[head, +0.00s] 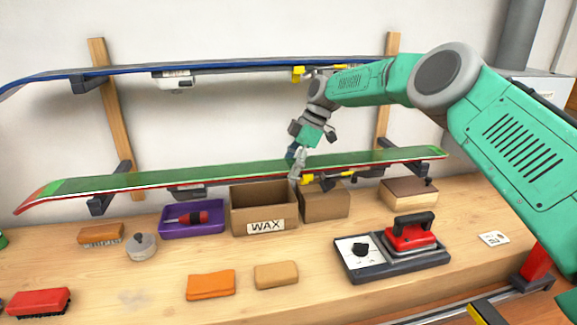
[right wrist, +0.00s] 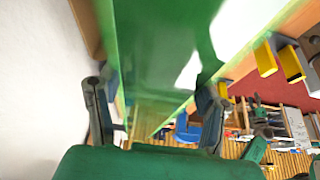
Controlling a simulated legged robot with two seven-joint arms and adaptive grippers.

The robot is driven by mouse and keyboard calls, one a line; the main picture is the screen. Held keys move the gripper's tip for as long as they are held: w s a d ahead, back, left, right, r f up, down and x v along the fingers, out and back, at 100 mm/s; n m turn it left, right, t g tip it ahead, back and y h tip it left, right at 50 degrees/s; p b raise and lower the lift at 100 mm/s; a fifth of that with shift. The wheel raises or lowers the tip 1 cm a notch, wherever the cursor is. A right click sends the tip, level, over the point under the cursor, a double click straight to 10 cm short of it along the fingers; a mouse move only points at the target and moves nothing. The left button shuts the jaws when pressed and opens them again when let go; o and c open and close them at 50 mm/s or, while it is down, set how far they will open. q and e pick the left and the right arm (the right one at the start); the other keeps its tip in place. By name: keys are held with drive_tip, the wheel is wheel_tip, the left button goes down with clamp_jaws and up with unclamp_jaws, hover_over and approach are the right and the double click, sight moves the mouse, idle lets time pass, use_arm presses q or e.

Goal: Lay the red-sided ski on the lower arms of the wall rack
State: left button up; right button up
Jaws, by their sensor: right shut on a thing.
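The red-sided ski (head: 230,175), with a green top, stretches lengthwise along the wall at the height of the lower rack arms. It passes over the left lower arm (head: 100,205) and reaches the right lower arm (head: 432,172); I cannot tell whether it touches them. My right gripper (head: 297,165) is shut on the ski near its middle, coming from above. In the right wrist view the right gripper's fingers (right wrist: 155,110) stand on either side of the green ski (right wrist: 150,50). My left gripper is not in view.
A blue-sided ski (head: 220,66) lies on the upper arms, close to my right forearm. The bench front is partly clear.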

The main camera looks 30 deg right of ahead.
drive_tip(key=shift+d, duration=0.15)
drive_tip(key=shift+a, duration=0.4)
drive_tip(key=o, duration=1.5)
drive_tip(key=shift+a, duration=0.1)
drive_tip(key=shift+s+f, duration=0.1)
drive_tip(key=shift+f, duration=0.1)
drive_tip(key=v, duration=1.2)
drive_tip(key=shift+r, duration=0.1)
